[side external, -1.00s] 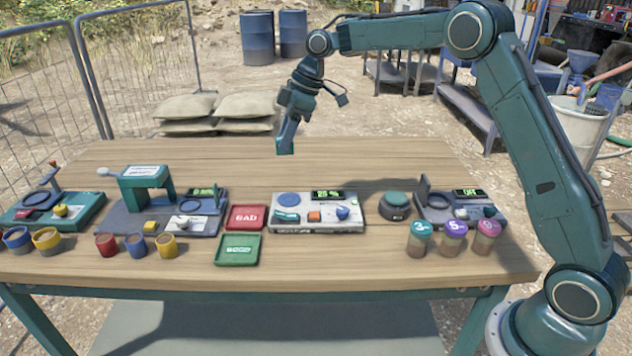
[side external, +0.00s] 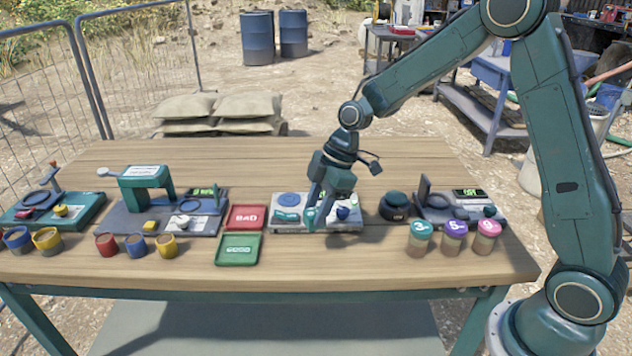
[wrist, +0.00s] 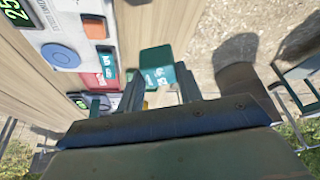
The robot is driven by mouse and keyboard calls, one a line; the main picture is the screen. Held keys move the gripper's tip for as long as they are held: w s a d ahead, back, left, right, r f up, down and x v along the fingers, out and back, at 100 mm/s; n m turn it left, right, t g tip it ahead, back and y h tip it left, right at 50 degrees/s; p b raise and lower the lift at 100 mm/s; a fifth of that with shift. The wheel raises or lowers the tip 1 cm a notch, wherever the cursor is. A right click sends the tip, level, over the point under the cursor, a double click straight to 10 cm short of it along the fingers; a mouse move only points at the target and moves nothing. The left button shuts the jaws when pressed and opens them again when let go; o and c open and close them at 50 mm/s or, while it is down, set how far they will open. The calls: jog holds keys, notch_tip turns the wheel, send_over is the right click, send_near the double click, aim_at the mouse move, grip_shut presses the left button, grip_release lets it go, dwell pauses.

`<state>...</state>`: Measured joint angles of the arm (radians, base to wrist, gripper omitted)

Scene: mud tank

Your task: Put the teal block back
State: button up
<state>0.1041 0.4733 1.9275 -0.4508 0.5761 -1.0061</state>
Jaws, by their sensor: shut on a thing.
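The teal block (wrist: 157,54) is between my fingertips in the wrist view. In the side view the block (side external: 311,217) is a small teal patch at the tip of my gripper (side external: 315,200). My gripper, also in the wrist view (wrist: 160,70), is shut on it and points down. It is over the front middle of the grey panel (side external: 350,223) with a blue disc and a green display. I cannot tell whether the block touches the panel or the table. My gripper hides the panel's orange button in the side view; the button (wrist: 95,27) shows in the wrist view.
The red BAD tray (side external: 246,217) and green GOOD tray (side external: 238,262) lie left of the panel. A dark round button (side external: 395,206) and several numbered jars (side external: 453,240) are to the right. Several coloured cups (side external: 136,246) stand at left. The table's back strip is clear.

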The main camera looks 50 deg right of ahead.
aim_at(326, 224)
jog(key=shift+s+f, duration=0.4)
jog(key=shift+s, duration=0.35)
jog(key=shift+f, duration=0.2)
jog(key=shift+f, duration=2.45)
jog(key=shift+f, duration=1.15)
jog(key=o, duration=1.5)
jog(key=shift+o, duration=0.2)
jog(key=shift+r, duration=0.2)
jog(key=shift+r, duration=3.55)
